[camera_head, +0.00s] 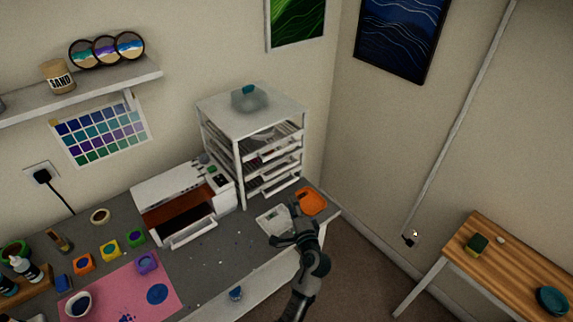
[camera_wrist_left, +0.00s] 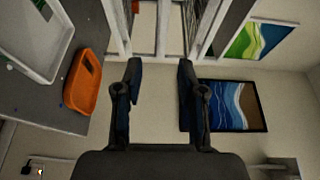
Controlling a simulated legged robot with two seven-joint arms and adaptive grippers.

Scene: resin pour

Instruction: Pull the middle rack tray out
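The white rack (camera_head: 241,172) stands in the back corner of the grey bench, with several trays stacked on its shelves. The middle tray (camera_head: 273,164) sits in the rack with its white front edge facing the room. My left gripper (camera_head: 287,222) is low in front of the rack, below the trays and apart from them, over the bench's right end. In the left wrist view the left gripper (camera_wrist_left: 159,75) is open, with nothing between its fingers; the rack's pale posts (camera_wrist_left: 120,28) show beyond the fingertips. My right gripper does not show.
An orange tray (camera_head: 311,201) and a white tray (camera_head: 270,220) lie on the bench close to my left gripper. A white printer (camera_head: 165,185) with an open front stands left of the rack. A wooden table (camera_head: 500,255) stands at the right, with clear floor between.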

